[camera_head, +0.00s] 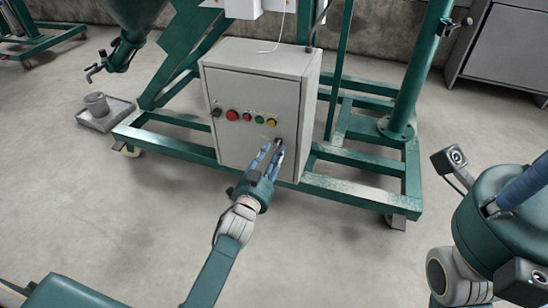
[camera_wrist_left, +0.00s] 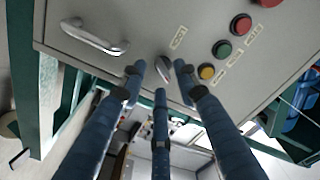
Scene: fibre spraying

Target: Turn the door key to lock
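The grey control cabinet (camera_head: 240,145) stands on a green steel frame, its door facing me. The metallic door key (camera_wrist_left: 163,70) sits at the door's lower right in the head view, mostly covered there by my fingers. My left gripper (camera_head: 271,148) has three blue fingers reaching to it. In the left wrist view the key lies between the spread fingertips (camera_wrist_left: 159,72), with gaps visible on both sides, so the gripper looks open and not clamped. My right gripper (camera_head: 515,200) is only partly visible at the right edge, and its fingertips are out of frame.
Red, green and yellow buttons (camera_wrist_left: 206,71) sit beside the key. A silver handle (camera_wrist_left: 95,38) is on the other side in the left wrist view. Green frame rails (camera_head: 350,190) surround the cabinet's base. A grey cup-like part (camera_head: 96,104) stands at left. Floor in front is clear.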

